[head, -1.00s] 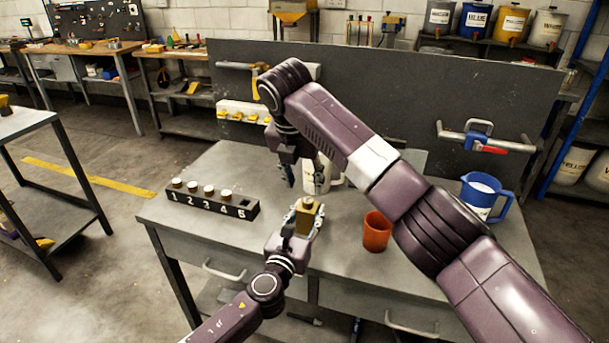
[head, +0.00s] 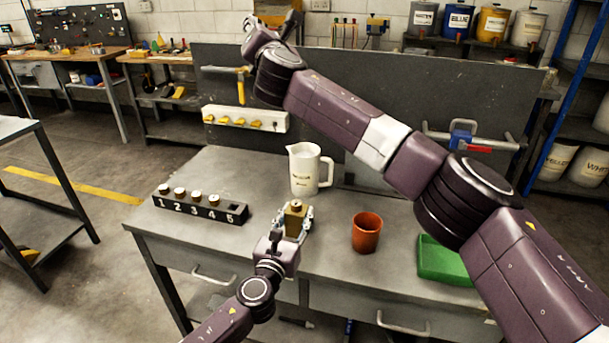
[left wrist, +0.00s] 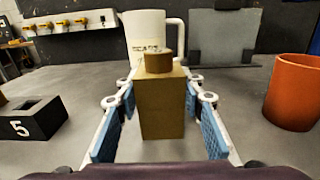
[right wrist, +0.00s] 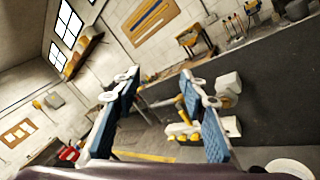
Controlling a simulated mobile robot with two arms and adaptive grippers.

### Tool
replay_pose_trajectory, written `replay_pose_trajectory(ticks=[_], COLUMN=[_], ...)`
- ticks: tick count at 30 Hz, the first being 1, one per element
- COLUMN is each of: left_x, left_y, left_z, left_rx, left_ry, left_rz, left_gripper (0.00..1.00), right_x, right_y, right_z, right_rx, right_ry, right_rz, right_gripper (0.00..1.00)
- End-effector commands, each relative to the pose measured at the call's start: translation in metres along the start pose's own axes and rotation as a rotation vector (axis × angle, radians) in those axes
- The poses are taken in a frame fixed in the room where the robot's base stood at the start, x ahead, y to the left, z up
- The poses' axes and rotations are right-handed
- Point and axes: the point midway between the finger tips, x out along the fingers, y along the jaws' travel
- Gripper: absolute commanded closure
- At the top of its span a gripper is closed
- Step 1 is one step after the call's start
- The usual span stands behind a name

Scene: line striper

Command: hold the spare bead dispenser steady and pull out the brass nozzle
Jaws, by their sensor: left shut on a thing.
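The spare bead dispenser (head: 296,220) is a small tan-brown block standing upright near the front of the grey table. It also shows in the left wrist view (left wrist: 161,108). The brass nozzle (left wrist: 158,62) is the round brownish piece on its top, seated in place. My left gripper (head: 294,229) is shut on the dispenser, with its blue-padded fingers on either side of the block. My right gripper (right wrist: 158,88) is raised high above the back of the table, far from the dispenser. Its fingers are apart with nothing between them.
A black numbered rack (head: 200,207) stands left, with round-topped pieces at 1 to 4; spot 5 looks empty. A white jug (head: 304,170) stands behind the dispenser, an orange cup (head: 366,232) to its right, and a green tray (head: 445,262) farther right. A dark panel (head: 330,90) backs the table.

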Motion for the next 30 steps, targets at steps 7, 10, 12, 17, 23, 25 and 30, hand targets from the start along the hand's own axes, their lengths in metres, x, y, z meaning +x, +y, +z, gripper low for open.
replay_pose_trajectory(ticks=[7, 10, 12, 17, 23, 25, 30], left_x=[0.0, 0.0, 0.0, 0.0, 0.0, 0.0, 0.0], left_y=[0.0, 0.0, 0.0, 0.0, 0.0, 0.0, 0.0], left_z=[-0.001, -0.001, -0.001, -0.001, -0.001, -0.001, -0.001], left_rx=[0.0, 0.0, 0.0, 0.0, 0.0, 0.0, 0.0], left_ry=[0.002, 0.002, 0.002, 0.002, 0.002, 0.002, 0.002], left_rz=[0.0, 0.0, 0.0, 0.0, 0.0, 0.0, 0.0], left_gripper=[1.0, 1.0, 1.0, 1.0, 1.0, 1.0, 1.0], right_x=[-0.028, -0.05, -0.066, -0.104, -0.146, -0.159, -0.182], right_y=[0.104, 0.13, 0.139, 0.13, 0.059, 0.022, -0.074], right_z=[-0.008, -0.033, -0.055, -0.114, -0.179, -0.193, -0.2], right_rx=[-0.047, -0.091, -0.13, -0.241, -0.406, -0.464, -0.588], right_ry=[0.062, 0.166, 0.261, 0.525, 0.893, 1.015, 1.235], right_rz=[0.449, 0.591, 0.667, 0.752, 0.662, 0.577, 0.297], right_gripper=[0.61, 0.61, 0.61, 0.61, 0.61, 0.61, 0.61])
